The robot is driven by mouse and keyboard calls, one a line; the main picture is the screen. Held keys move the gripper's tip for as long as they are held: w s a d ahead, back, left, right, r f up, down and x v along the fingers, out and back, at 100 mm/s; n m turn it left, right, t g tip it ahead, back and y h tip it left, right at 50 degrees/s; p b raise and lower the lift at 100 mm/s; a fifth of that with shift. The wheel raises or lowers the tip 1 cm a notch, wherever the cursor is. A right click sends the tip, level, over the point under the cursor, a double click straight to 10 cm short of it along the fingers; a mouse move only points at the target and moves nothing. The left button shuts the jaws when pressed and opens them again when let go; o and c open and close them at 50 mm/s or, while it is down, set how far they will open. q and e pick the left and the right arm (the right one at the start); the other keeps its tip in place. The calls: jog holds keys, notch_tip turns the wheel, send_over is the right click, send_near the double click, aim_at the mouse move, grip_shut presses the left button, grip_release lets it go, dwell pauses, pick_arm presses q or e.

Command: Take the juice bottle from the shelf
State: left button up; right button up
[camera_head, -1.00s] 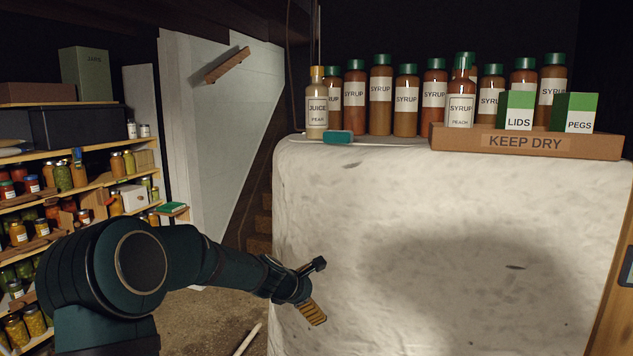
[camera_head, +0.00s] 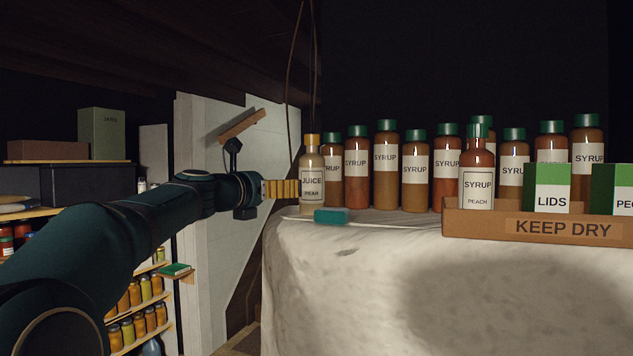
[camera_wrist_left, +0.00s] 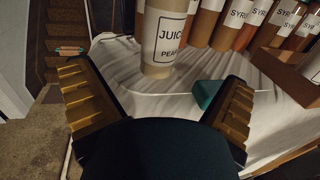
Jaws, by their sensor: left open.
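The juice bottle (camera_head: 311,180) has a yellow cap, pale contents and a label reading juice, pear. It stands upright at the left end of the white ledge (camera_head: 330,270). My left gripper (camera_head: 296,189) is just left of the bottle in the head view, at the height of its label. In the left wrist view the two ridged fingers (camera_wrist_left: 162,100) are spread wide, with the bottle (camera_wrist_left: 163,40) ahead between them; no grip shows. My right gripper is in neither view.
A small teal block (camera_head: 332,216) lies in front of the bottle. Several syrup bottles (camera_head: 386,165) stand close on its right. A keep dry tray (camera_head: 490,224) holds a peach syrup bottle and boxes. Stairs and a white wall panel are on the left.

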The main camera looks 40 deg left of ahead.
aim_at(304, 188)
pick_arm(q)
jog(key=w, duration=0.2)
jog(key=w+p, duration=0.1)
jog(key=w, duration=0.1)
jog(key=w+p, duration=0.1)
jog(key=w, duration=0.1)
jog(key=shift+w+a+f, duration=0.15)
jog(key=shift+w+a, duration=0.15)
jog(key=shift+a, duration=0.1)
jog(key=shift+w+p, duration=0.35)
jog(key=shift+w, duration=0.05)
jog(key=shift+w+f+p, duration=0.2)
jog(key=shift+w+p, duration=0.45)
jog(key=shift+w, duration=0.7)
jog(key=shift+w+f+p, duration=0.15)
jog(key=shift+w+p, duration=0.45)
jog(key=shift+w, duration=0.75)
jog(key=c, duration=1.4)
